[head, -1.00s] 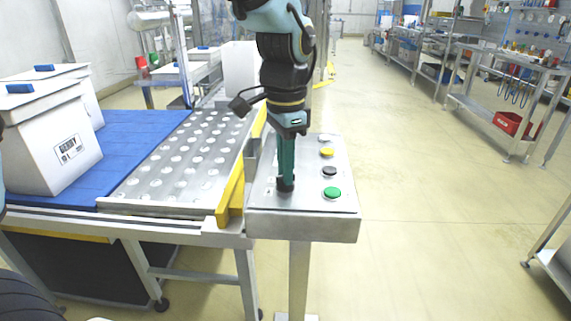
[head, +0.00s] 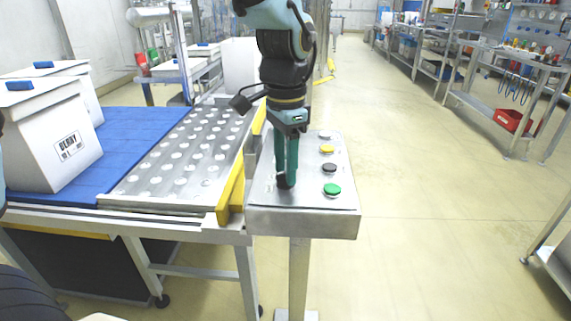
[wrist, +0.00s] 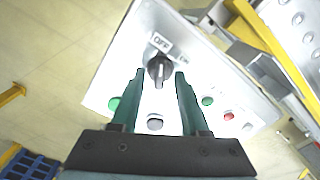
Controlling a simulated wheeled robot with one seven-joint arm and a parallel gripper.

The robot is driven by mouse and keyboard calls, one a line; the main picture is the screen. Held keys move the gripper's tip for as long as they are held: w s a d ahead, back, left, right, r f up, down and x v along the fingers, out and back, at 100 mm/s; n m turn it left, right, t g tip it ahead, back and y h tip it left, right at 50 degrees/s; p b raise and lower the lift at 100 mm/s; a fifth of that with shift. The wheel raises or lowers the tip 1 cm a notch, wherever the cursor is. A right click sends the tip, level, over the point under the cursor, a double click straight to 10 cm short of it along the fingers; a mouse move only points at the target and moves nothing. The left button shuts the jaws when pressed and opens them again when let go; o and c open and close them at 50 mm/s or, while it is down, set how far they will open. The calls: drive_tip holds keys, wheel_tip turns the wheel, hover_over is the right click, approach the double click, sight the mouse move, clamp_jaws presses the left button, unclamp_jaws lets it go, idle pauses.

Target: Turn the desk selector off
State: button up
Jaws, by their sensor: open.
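The desk selector (wrist: 158,68) is a black knob on the pale metal control panel (wrist: 115,75). An "OFF" label (wrist: 161,42) shows just above it in the wrist view. A second label to its right is partly hidden by a finger. In the head view the selector (head: 284,181) is a dark knob at the panel's left front. My gripper (wrist: 160,74) is open and empty, its green fingers on either side of the knob, with visible gaps. In the head view my gripper (head: 286,166) points down at the knob. I cannot tell the exact knob setting.
White boxes (head: 50,135) stand on a blue belt.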

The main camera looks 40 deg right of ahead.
drive_tip(key=shift+r, duration=0.1)
wheel_tip(320, 180, up, 11)
drive_tip(key=shift+f, duration=0.2)
idle(0.6)
drive_tip(key=w+a+f+n+p, duration=0.1)
drive_tip(key=w+a+f+n, duration=0.25)
drive_tip(key=w+a, duration=0.35)
drive_tip(key=w+a+f+n, duration=0.3)
drive_tip(key=w+a+n, duration=0.25)
drive_tip(key=a, duration=0.35)
drive_tip(key=a+f+n+p, duration=0.1)
drive_tip(key=a+n, duration=0.3)
drive_tip(key=a, duration=0.5)
drive_tip(key=a+f+n+t+p, duration=0.1)
drive_tip(key=a+f+n, duration=0.3)
drive_tip(key=a, duration=0.6)
drive_tip(key=shift+w+a+n+t, duration=0.15)
drive_tip(key=shift+a+n+t, duration=0.15)
drive_tip(key=shift+n, duration=0.4)
drive_tip(key=shift+f, duration=0.1)
